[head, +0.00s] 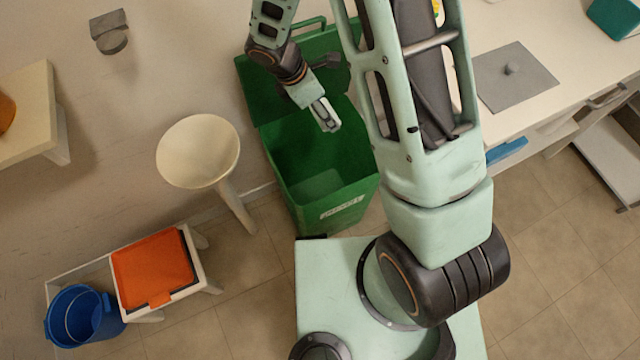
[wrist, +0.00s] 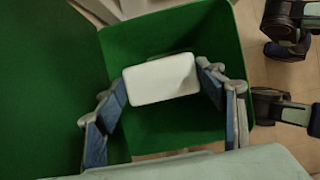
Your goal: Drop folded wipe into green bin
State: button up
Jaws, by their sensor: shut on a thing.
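The green bin (head: 345,218) stands on the floor in the head view with its lid swung back against the wall. My gripper (head: 326,116) is over the bin's opening, pointing down. In the wrist view, my gripper (wrist: 162,82) is shut on the folded wipe (wrist: 160,79), a white rounded rectangle held between the two fingertips. The green bin (wrist: 222,30) surrounds the wipe in that view, with its inner walls below and around it. In the head view the wipe is hard to tell apart from the fingers.
A white basin (head: 198,151) on a pedestal stands left of the bin. An orange-lidded box (head: 152,268) and a blue bucket (head: 83,318) are at lower left. A white counter (head: 535,40) runs along the right. Tiled floor (head: 560,260) is clear at lower right.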

jog(key=shift+f+b, duration=2.35)
jog(key=shift+f, duration=0.5)
jog(key=o, duration=1.3)
jog(key=shift+r, duration=0.1)
jog(key=v, duration=1.2)
